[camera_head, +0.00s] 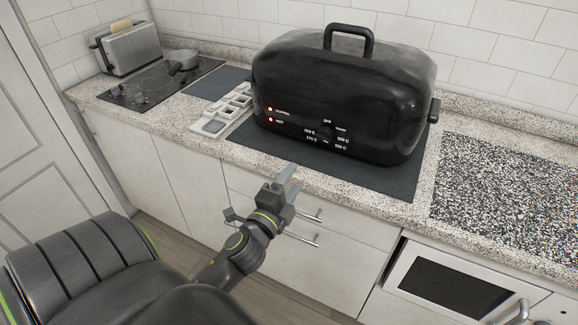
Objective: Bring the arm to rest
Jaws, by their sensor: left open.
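My left gripper (284,178) is in front of the counter's front edge, in the lower middle of the head view. Its fingers point up and away from me toward the counter. It is open, and I see nothing between the fingers. My left arm comes in from the lower left. My right gripper does not show.
A large black roaster (345,90) stands on a dark mat (388,183) on the speckled counter (130,108). A white compartment tray (211,127) lies to its left. Farther left are a cooktop (138,98), a pan (183,60) and a toaster (133,48). Drawer handles (303,239) stick out below.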

